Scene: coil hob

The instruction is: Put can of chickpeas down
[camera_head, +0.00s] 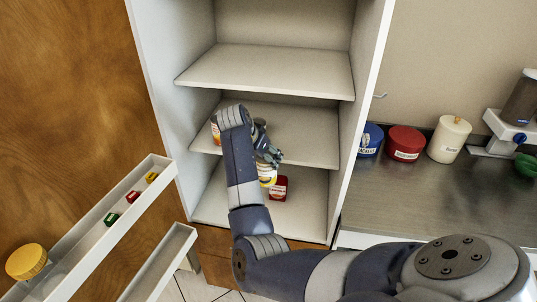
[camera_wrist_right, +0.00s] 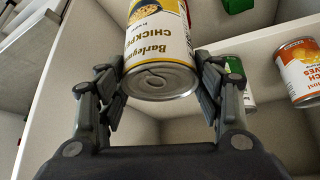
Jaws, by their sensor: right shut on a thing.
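The can of chickpeas (camera_wrist_right: 158,45) has a white and yellow label and a bare metal end facing the right wrist camera. My right gripper (camera_wrist_right: 161,72) is shut on it, with one finger on each side. In the head view, the right gripper (camera_head: 268,153) is at the open cupboard, near the front edge of the middle shelf (camera_head: 312,143). Part of the can (camera_head: 266,174) shows below the fingers; the rest is hidden by the gripper and arm. I cannot tell whether it touches a shelf. My left gripper is not in view.
A red container (camera_head: 279,188) stands on the lower shelf, close to the held can. An orange-labelled can (camera_wrist_right: 301,72) stands on a shelf in the wrist view. The upper shelf (camera_head: 270,68) is empty. An open door with racks (camera_head: 105,215) is at left.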

